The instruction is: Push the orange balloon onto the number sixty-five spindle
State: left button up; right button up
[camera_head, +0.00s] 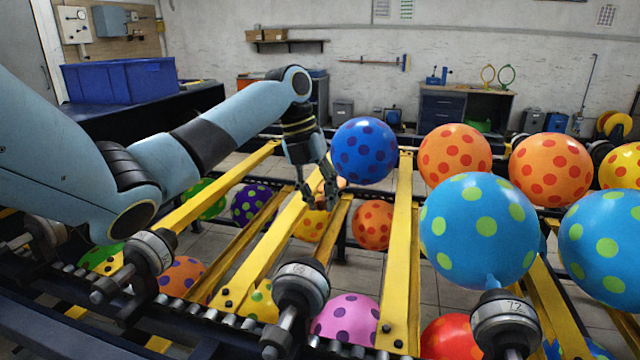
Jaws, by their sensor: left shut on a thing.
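My left gripper (318,200) hangs fingers down above the yellow rails near the middle of the view. It is shut on a small orange balloon (325,186), mostly hidden by the fingers. The balloon is apart from the spindles. A black and silver spindle (300,285) stands in the front row below the gripper; its number is small and I cannot read it surely. Another spindle (148,255) stands to its left, number not legible. The spindle at the right (505,320) reads 72 and bears a blue balloon with green dots (480,230). My right gripper is not in view.
A dark blue balloon (364,151) and orange dotted balloons (455,154) stand on the far row. Another blue balloon (605,245) is at the right edge. Several balloons hang below the yellow rails (398,260). The space above the middle front spindle is clear.

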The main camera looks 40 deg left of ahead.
pick_arm(q)
jog(key=shift+f+b, duration=0.3)
jog(key=s+d+f+b, duration=0.1)
jog(key=s+f+b, duration=0.2)
jog(key=f, duration=0.6)
jog(key=shift+s+d+b, duration=0.2)
jog(key=shift+d+b, duration=0.2)
jog(key=shift+b, duration=0.25)
jog(key=shift+f, duration=0.15)
dwell(0.3)
jog(key=shift+s+d+p, duration=0.2)
jog(key=shift+s+p, duration=0.1)
jog(key=shift+p, duration=0.1)
dwell(0.4)
jog(key=shift+s+d, duration=0.15)
jog(key=shift+s, duration=0.1)
dwell(0.3)
